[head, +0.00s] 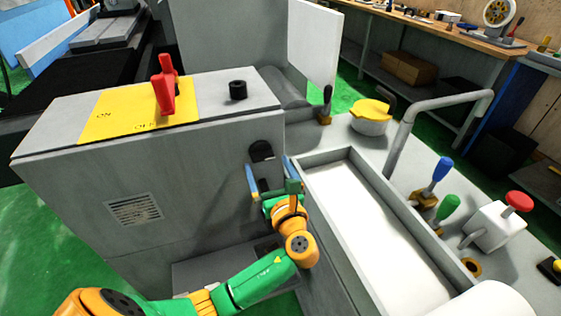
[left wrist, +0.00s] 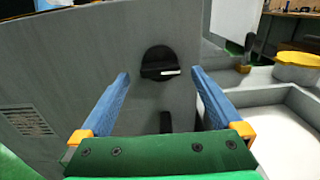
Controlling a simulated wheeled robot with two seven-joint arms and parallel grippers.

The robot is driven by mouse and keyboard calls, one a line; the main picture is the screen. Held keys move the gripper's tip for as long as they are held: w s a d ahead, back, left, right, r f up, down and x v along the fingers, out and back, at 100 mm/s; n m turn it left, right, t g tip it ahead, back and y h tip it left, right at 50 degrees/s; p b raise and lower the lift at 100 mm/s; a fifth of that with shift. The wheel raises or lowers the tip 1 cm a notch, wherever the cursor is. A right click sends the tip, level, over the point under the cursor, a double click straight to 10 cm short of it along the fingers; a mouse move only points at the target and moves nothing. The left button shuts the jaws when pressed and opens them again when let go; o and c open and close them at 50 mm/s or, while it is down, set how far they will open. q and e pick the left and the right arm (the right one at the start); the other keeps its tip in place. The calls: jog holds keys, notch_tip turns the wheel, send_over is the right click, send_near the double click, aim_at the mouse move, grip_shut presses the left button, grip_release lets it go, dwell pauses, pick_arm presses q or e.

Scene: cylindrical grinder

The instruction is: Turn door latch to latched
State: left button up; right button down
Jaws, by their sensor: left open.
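The door latch (head: 261,151) is a black round knob with a pale mark on the side of the grey cabinet (head: 200,180). In the left wrist view the latch (left wrist: 160,63) sits ahead of my gripper, centred between the fingers, and its pale-marked bar lies about horizontal. My left gripper (head: 269,166) is open and empty, with blue fingers spread to either side below the latch. The left gripper (left wrist: 160,78) appears apart from the latch. My right gripper is not in view.
A red switch handle (head: 165,90) stands on a yellow plate on the cabinet top, beside a black knob (head: 238,90). A white-floored tray (head: 340,157) lies right of my gripper.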

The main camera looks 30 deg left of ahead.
aim_at(262, 154)
pick_arm(q)
jog(key=shift+x, duration=1)
jog(key=shift+w+a, duration=0.2)
jog(key=shift+a, duration=0.15)
jog(key=shift+w, duration=0.15)
jog(key=shift+d, duration=0.1)
jog(key=c, duration=1.3)
jog(key=shift+c, duration=0.2)
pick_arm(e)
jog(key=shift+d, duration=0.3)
